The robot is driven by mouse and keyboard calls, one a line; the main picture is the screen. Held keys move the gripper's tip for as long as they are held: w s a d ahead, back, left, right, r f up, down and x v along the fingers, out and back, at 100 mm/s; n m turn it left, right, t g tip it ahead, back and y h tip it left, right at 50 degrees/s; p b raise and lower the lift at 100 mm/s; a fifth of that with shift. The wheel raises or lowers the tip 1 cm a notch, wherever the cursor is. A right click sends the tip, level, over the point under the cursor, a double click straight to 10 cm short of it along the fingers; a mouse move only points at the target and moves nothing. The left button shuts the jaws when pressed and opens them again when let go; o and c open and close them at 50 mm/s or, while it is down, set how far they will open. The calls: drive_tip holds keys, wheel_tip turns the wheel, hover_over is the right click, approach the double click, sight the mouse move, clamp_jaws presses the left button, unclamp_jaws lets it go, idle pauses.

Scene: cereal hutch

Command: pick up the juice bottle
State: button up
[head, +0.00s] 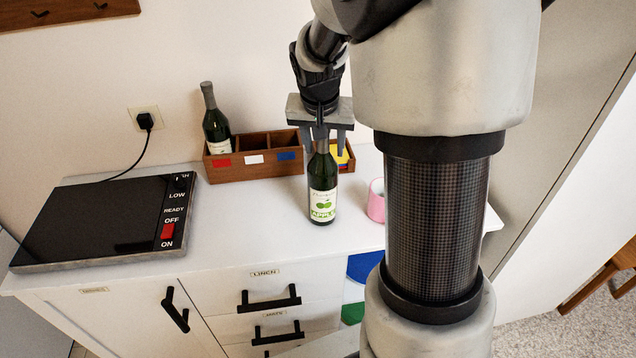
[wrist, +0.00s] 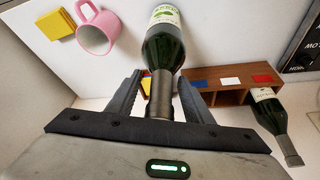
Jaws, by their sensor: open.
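The juice bottle (head: 322,188) is dark green glass with a white label showing green apples. It stands upright on the white counter, in front of the wooden box. My gripper (head: 327,146) is above it, pointing down, with its fingers on either side of the bottle's neck. In the wrist view the neck of the juice bottle (wrist: 163,60) lies between the two fingers of my gripper (wrist: 160,88). The fingers are open, with gaps beside the neck.
A wooden box (head: 228,174) with red, white and blue marks stands behind, a second dark bottle (head: 214,125) in its left compartment. A pink mug (head: 376,203) stands close to the right. A black hotplate (head: 105,222) lies at left. The counter (head: 245,220) between is clear.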

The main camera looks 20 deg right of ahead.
clamp_jaws()
drive_tip(key=shift+f, duration=0.1)
drive_tip(key=shift+s+f, duration=0.15)
idle(1.1)
